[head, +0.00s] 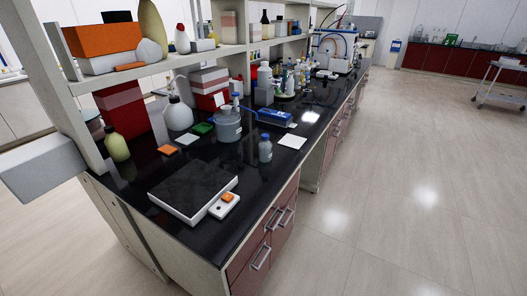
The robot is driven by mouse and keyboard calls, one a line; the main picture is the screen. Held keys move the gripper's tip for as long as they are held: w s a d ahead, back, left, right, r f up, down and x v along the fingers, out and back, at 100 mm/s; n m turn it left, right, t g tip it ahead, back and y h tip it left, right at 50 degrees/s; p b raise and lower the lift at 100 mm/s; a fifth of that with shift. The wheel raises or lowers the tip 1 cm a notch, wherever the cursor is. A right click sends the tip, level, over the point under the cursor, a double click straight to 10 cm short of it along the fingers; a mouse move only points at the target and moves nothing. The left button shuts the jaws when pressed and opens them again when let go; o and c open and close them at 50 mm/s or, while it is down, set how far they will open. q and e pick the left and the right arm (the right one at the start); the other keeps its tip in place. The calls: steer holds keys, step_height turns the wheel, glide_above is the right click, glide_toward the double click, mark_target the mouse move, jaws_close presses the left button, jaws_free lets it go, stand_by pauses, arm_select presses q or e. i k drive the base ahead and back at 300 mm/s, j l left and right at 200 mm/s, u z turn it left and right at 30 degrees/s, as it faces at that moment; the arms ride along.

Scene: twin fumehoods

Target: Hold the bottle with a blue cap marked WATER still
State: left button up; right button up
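A small grey bottle (265,150) with a bluish cap stands upright near the right edge of the black bench top (255,185). Its label is too small to read, so I cannot tell whether it says WATER. A larger grey round vessel (229,127) stands behind it to the left, with a blue-topped piece above it. Nothing touches the small bottle. Neither of my grippers shows in the head view.
A flat dark-topped device (193,188) and a small white one (224,206) lie at the near end. A yellow-green bottle (116,145) and white wash bottle (178,114) stand left. A blue device (276,116) lies behind. Open floor (390,210) is at the right.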

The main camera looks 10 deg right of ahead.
mark_target(265, 147)
steer(key=l+u, duration=0.45)
steer(key=l, duration=0.55)
steer(key=k+l+u, duration=0.1)
steer(key=l+u, duration=0.3)
steer(key=l, duration=0.6)
